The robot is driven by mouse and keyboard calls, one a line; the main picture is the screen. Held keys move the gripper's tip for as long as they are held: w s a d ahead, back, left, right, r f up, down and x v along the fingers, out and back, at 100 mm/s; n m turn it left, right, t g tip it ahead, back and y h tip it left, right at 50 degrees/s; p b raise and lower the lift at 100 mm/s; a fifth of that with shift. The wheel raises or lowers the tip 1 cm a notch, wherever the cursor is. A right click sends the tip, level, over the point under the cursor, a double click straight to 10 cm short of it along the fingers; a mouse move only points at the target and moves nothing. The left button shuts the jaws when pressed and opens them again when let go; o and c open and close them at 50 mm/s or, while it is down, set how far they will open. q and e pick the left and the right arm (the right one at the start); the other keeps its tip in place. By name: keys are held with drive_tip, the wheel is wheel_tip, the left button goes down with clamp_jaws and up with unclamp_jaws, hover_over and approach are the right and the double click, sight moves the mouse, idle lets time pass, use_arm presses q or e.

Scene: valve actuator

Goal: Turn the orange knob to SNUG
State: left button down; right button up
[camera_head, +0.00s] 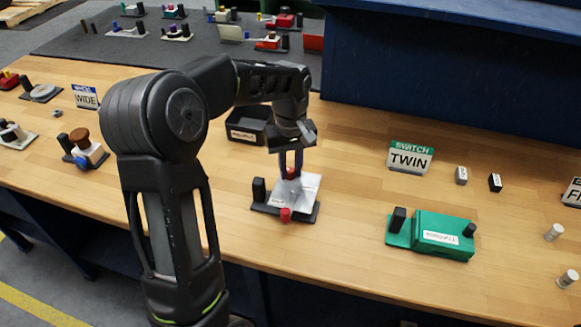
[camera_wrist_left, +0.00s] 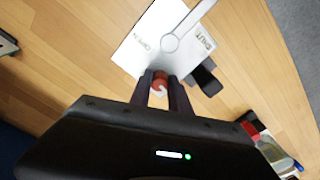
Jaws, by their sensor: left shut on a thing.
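A device with a pale silver plate (camera_head: 303,192) on a dark base stands on the wooden bench, with a black post at its left. My left gripper (camera_head: 291,168) points down at the plate's far side and is shut on a small red-orange knob (camera_head: 291,174). In the left wrist view the knob (camera_wrist_left: 160,82) sits between both fingertips of the gripper (camera_wrist_left: 160,88). There the plate (camera_wrist_left: 145,58) bears a round grey hub with a lever and small lettering, hard to read. A second red knob (camera_head: 285,214) is at the base's front edge. My right gripper is out of view.
A black tray (camera_head: 248,137) stands behind the device. A green device (camera_head: 440,238) is to its right, with a TWIN sign (camera_head: 410,158) behind. A device with a brown knob (camera_head: 84,150) is at left. Bare bench lies between the central and green devices.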

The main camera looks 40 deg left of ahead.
use_arm(q)
drive_tip(key=m, duration=1.2)
drive_tip(key=shift+a+m, duration=0.1)
drive_tip(key=shift+m, duration=2)
drive_tip(key=c, duration=1.2)
unclamp_jaws()
